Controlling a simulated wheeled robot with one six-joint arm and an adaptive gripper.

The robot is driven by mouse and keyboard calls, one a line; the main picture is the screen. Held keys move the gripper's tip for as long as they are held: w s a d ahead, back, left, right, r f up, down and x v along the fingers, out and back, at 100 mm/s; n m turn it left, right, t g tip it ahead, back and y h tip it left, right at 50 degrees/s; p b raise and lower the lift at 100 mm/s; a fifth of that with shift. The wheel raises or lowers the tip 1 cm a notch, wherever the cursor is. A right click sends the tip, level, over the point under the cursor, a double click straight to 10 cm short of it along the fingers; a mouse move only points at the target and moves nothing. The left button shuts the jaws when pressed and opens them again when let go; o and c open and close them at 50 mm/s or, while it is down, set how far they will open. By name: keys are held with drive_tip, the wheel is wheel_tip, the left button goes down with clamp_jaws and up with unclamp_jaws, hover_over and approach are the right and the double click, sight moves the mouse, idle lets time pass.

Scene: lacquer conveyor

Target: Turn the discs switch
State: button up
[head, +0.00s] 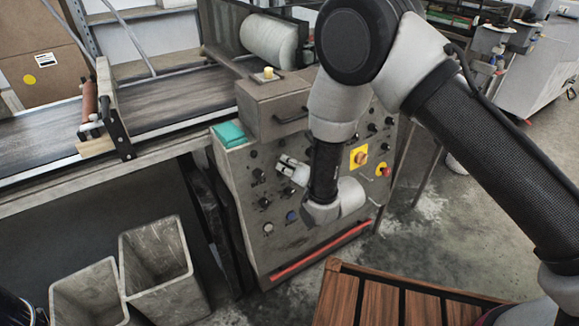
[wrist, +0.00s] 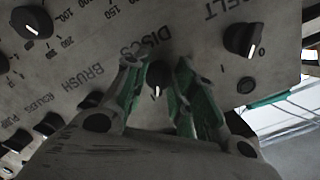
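In the wrist view the DISCS lettering (wrist: 150,35) appears upside down on the panel. A black knob (wrist: 158,72) with a white mark, the discs switch by its place near that lettering, sits between my fingers. My gripper (wrist: 158,66) is open, with one green-padded finger on each side of the knob. A gap seems to show at each side; contact cannot be told. In the head view my gripper (head: 284,166) is at the panel face, and my arm hides part of the panel.
Close by are the black BELT knob (wrist: 243,38), another knob (wrist: 32,22) and several more at lower left. The panel also carries a yellow-backed switch (head: 359,157) and a red button (head: 383,169). Grey bins (head: 160,262) and a wooden slatted top (head: 385,300) stand in front.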

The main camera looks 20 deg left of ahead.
drive_tip(key=shift+n, duration=0.3)
drive_tip(key=n, duration=0.5)
drive_tip(key=shift+t+h, duration=0.4)
drive_tip(key=n, duration=0.5)
drive_tip(key=shift+f+t, duration=0.1)
drive_tip(key=shift+t, duration=0.3)
drive_tip(key=o, duration=1)
drive_tip(key=shift+d, duration=0.1)
